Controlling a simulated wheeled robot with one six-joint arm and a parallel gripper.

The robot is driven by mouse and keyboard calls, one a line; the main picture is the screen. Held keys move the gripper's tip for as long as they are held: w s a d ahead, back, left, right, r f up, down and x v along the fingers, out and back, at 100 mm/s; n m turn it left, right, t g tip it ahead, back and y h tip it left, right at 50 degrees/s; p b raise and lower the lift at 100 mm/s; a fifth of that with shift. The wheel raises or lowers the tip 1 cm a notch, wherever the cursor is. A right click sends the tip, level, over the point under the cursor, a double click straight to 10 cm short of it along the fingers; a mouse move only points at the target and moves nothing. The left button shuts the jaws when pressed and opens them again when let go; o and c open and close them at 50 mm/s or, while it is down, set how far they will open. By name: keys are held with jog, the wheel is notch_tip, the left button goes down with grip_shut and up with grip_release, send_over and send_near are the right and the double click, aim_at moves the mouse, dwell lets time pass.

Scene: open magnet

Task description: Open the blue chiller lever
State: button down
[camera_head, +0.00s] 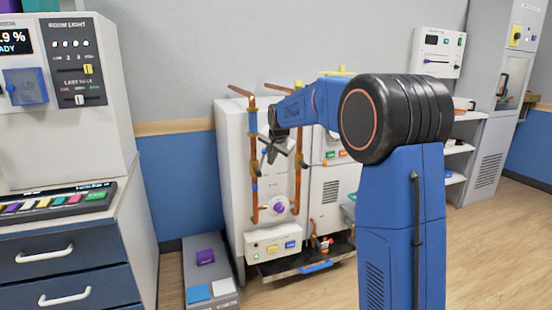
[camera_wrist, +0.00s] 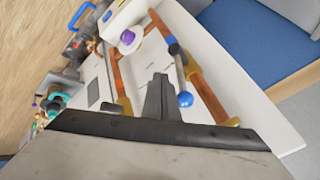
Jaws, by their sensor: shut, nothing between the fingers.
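The blue chiller lever (camera_wrist: 185,99) shows in the wrist view as a pale rod ending in a blue ball, beside the copper pipes. My gripper (camera_wrist: 160,82) is shut and empty, and its fingertips appear just left of the rod and ball. I cannot tell whether they touch. In the head view my gripper (camera_head: 270,152) is in front of the white chiller cabinet (camera_head: 236,130), between the two upright copper pipes (camera_head: 253,150). The blue ball is not clear in that view, where the gripper and arm cover part of the area.
A purple knob (camera_head: 279,207) sits low between the pipes. A panel with coloured buttons (camera_head: 272,246) is below it. Drawers with a console (camera_head: 60,230) stand at the left, and a low grey box (camera_head: 208,268) lies on the floor. Open floor is at the right.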

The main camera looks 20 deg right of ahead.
jog(key=shift+w+a+r, duration=0.2)
jog(key=shift+w+a, duration=0.35)
jog(key=shift+w, duration=0.3)
jog(key=shift+a, duration=0.1)
jog(key=shift+a+r, duration=0.25)
jog(key=shift+a, duration=1.05)
jog(key=shift+d+f, duration=0.1)
